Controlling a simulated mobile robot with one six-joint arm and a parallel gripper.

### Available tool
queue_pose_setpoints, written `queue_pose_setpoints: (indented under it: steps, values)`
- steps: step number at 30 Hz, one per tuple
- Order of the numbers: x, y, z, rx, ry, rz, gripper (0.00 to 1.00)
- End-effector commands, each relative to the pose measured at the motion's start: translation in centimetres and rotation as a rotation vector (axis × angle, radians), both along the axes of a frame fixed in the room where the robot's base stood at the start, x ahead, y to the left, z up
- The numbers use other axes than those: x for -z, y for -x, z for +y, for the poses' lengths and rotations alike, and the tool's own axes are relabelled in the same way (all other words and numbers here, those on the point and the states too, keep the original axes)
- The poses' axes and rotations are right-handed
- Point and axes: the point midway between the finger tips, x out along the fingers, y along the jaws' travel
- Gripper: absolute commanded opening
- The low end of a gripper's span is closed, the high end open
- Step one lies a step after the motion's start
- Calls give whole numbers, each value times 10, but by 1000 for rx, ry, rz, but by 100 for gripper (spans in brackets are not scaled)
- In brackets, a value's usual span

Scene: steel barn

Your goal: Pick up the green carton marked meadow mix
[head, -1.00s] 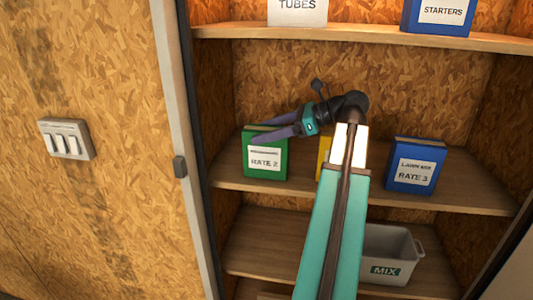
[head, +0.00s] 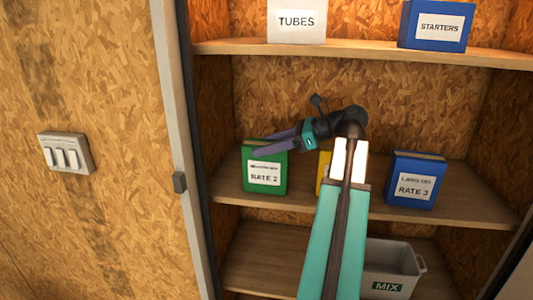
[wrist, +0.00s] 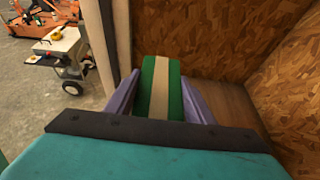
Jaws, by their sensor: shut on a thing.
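The green carton (head: 265,168) stands upright at the left end of the middle shelf. Its white label reads RATE 2, with a smaller line above too blurred to read surely. My gripper (head: 268,144) reaches in from the right at the height of the carton's upper part, shut on it. In the wrist view the carton's green top with a tan stripe (wrist: 161,88) lies between the two purple fingers of my gripper (wrist: 160,95). The carton's base appears to be at the shelf surface; I cannot tell whether it touches.
A yellow carton (head: 323,172) is partly hidden behind my arm. A blue carton marked RATE 3 (head: 415,179) stands to the right on the same shelf (head: 460,200). The cabinet's left side post (head: 176,130) is close by. A grey MIX bin (head: 390,266) sits below.

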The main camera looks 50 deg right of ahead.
Motion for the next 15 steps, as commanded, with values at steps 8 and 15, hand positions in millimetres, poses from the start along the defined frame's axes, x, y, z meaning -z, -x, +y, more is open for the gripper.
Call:
queue_pose_setpoints:
  steps: [8,15]
  values:
    - [-13,-1,-1,0,1,-4,0]
    - [-28,-1,-1,0,1,-4,0]
